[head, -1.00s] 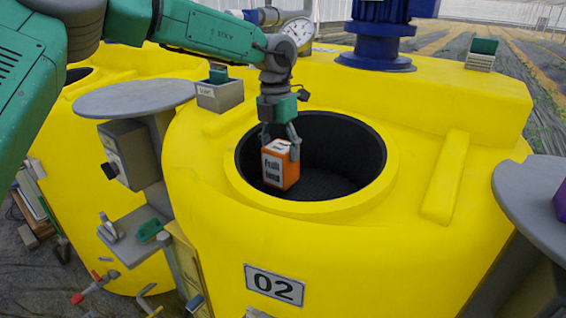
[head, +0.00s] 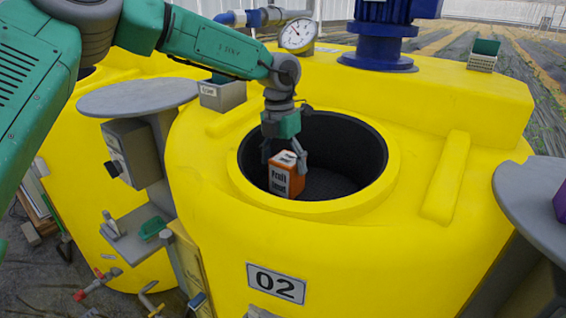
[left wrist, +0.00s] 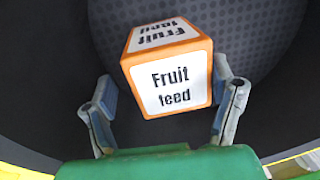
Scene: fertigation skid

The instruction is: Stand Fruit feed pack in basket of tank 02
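The Fruit feed pack (head: 285,178), an orange box with white labelled faces, is upright inside the round opening of yellow tank 02 (head: 330,245), near its front-left side. The dark basket (head: 345,150) lines that opening; its perforated floor shows in the left wrist view (left wrist: 255,30). My left gripper (head: 284,157) is above the pack, pointing down. In the left wrist view its fingers (left wrist: 165,105) are spread either side of the pack (left wrist: 172,85), with a gap at the left finger; the right finger is very close to it. My right gripper is not in view.
A pressure gauge (head: 297,35) and a blue motor (head: 380,35) stand behind the opening. A small grey holder (head: 222,95) is at its back left. Round grey shelves stand at left (head: 135,98) and right (head: 535,200). The tank top right of the opening is clear except for a raised rib.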

